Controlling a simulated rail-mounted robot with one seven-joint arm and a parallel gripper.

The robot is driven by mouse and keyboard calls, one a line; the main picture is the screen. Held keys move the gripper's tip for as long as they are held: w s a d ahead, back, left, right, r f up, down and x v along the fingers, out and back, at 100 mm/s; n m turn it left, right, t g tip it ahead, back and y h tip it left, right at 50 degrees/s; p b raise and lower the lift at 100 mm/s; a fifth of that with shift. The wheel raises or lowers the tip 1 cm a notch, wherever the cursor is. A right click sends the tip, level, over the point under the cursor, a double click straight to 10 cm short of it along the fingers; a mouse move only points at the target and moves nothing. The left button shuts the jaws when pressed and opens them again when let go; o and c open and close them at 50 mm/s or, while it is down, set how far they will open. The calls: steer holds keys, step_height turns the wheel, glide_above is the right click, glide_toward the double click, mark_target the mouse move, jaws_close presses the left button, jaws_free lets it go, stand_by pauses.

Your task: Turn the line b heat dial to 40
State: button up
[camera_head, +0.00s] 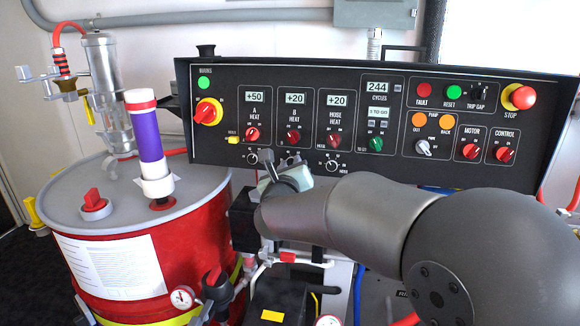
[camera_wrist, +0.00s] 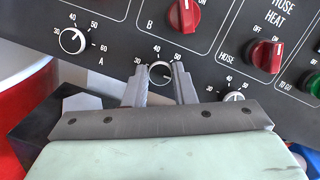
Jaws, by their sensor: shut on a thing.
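The line B heat dial (camera_wrist: 160,73) is a small white-rimmed round knob on the black panel, under the B label, with 30, 40 and 50 printed around it. My gripper (camera_wrist: 159,70) is shut on it, one finger on each side. The 40 mark is above the dial and the 50 is at its upper right by the right finger. I cannot tell clearly where its pointer stands. In the head view my gripper (camera_head: 284,163) is at the panel's lower edge and hides most of this dial.
The A dial (camera_wrist: 72,40) is to the left and the hose dial (camera_wrist: 233,97) to the right, close to my fingers. The red B heat switch (camera_wrist: 184,15) is above. A red drum (camera_head: 200,235) with a purple-banded pump stands left of my arm.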

steer(key=shift+n, duration=0.3)
steer(key=shift+n+y+b, duration=0.3)
steer(key=shift+n+b, duration=0.3)
steer(key=shift+n, duration=0.1)
steer(key=n, duration=0.4)
steer(key=shift+g+y, duration=0.3)
steer(key=n, duration=0.2)
steer(key=n+p, duration=0.1)
steer(key=n, duration=0.1)
steer(key=n+g+p, duration=0.1)
steer(key=shift+r+n+y, duration=0.25)
steer(key=shift+n+y, duration=0.15)
steer(key=n+p, duration=0.3)
steer(key=p, duration=0.1)
steer(key=shift+r+n+g, duration=0.15)
steer(key=shift+n+g, duration=0.15)
steer(key=shift+g, duration=0.1)
steer(key=n+p, duration=0.3)
steer(key=p, duration=0.1)
steer(key=shift+g+p, duration=0.3)
steer(key=shift+g, duration=0.1)
steer(key=n+p, duration=0.3)
steer(key=p, duration=0.1)
steer(key=shift+h, duration=0.4)
steer(key=n+p, duration=0.2)
steer(key=p, duration=0.1)
steer(key=shift+g, duration=0.4)
steer(key=shift+f+n, duration=0.2)
steer(key=shift+n, duration=0.1)
